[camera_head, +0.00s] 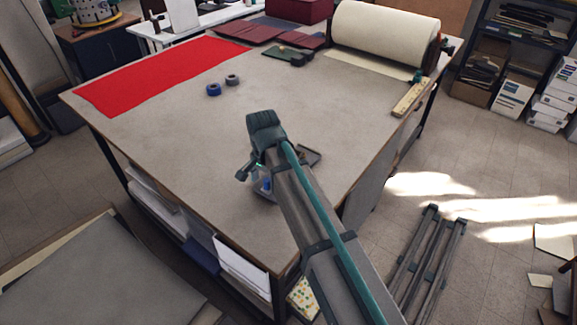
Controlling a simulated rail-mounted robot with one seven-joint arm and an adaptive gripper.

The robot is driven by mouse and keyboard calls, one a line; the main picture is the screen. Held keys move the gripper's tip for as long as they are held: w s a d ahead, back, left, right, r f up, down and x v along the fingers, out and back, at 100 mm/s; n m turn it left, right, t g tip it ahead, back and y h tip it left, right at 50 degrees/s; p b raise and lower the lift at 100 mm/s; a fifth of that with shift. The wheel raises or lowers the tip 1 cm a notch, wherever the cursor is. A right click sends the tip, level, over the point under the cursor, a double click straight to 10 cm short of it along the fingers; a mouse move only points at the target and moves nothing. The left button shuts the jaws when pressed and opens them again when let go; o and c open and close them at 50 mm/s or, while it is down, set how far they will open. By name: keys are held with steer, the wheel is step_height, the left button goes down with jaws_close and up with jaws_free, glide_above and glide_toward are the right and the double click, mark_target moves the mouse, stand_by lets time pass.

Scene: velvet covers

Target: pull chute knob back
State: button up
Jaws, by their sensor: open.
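My arm reaches in from the bottom right over the worktable (190,150). My gripper (246,172) is partly visible at the arm's far end, low over the table; the arm hides much of it. It is open, and I see nothing held in it. A grey, tray-like thing (311,156) shows on the table from behind the arm, mostly covered. A small blue part (265,186) shows beside the arm near the gripper. I cannot make out which part is the chute knob; the arm may hide it.
A red cloth (160,75) lies at the back left of the table. Two small rolls (214,89) stand near the middle. A large cream roll (385,35) sits at the back right, near a pale ruler-like strip (410,97). The table's left middle is clear.

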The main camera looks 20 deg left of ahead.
stand_by(0.3)
steer(key=shift+r+p, duration=2.45)
steer(key=shift+r, duration=1.1)
steer(key=shift+f, duration=0.1)
